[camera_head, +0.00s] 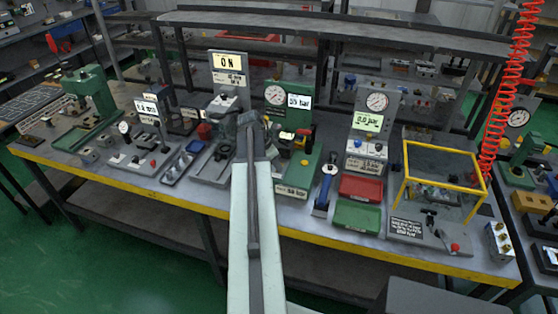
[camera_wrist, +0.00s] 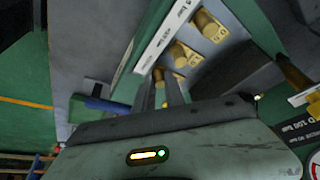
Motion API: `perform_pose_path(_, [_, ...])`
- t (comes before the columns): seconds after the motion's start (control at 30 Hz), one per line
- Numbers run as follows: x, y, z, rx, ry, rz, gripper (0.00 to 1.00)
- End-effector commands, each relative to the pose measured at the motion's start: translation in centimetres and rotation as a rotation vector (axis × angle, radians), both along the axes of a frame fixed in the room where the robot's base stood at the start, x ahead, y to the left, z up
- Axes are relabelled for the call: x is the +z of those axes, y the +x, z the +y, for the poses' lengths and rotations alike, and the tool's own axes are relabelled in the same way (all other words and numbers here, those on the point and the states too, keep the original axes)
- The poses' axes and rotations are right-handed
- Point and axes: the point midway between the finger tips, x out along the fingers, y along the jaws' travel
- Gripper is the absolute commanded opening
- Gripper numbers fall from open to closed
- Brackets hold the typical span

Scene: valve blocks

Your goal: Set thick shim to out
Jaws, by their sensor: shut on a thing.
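In the wrist view, my gripper (camera_wrist: 162,88) has its two narrow fingers close together around the nearest brass knob (camera_wrist: 158,74). A second brass knob (camera_wrist: 182,52) and a third (camera_wrist: 208,24), each on a yellow piece, stand in a row beyond it. A white label strip (camera_wrist: 160,38) runs beside the row; its text is too small to read surely. I cannot tell which knob belongs to the thick shim. In the head view, my gripper (camera_head: 249,122) reaches the left side of the green press-like fixture (camera_head: 302,160); my arm hides the fingertips and the knobs.
A gauge and lit bar display (camera_head: 299,101) stand behind the fixture. A blue-handled tool (camera_head: 326,182), a red tray (camera_head: 361,188) and a green tray (camera_head: 357,215) lie to its right. A yellow-framed guard (camera_head: 404,180) stands farther right. A lit ON sign (camera_head: 228,62) stands behind my arm.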

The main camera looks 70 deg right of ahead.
Motion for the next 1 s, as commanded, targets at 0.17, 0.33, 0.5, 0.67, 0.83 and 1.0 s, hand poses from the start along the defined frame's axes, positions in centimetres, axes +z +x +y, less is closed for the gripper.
perform_pose_path(0.17, [-0.2,0.0,0.4,-0.005,0.015,-0.001,0.00])
perform_pose_path(0.33, [-0.2,0.0,0.4,-0.005,0.015,-0.001,0.37])
perform_pose_path(0.5, [-0.1,0.0,0.3,-0.003,0.013,0.000,0.37])
perform_pose_path(0.67, [0.3,0.1,0.4,-0.003,0.012,0.000,0.37])
perform_pose_path(0.83, [2.6,0.6,0.9,-0.003,0.012,0.000,0.37])
perform_pose_path(1.0, [5.7,1.4,1.8,-0.002,0.013,-0.001,0.37])
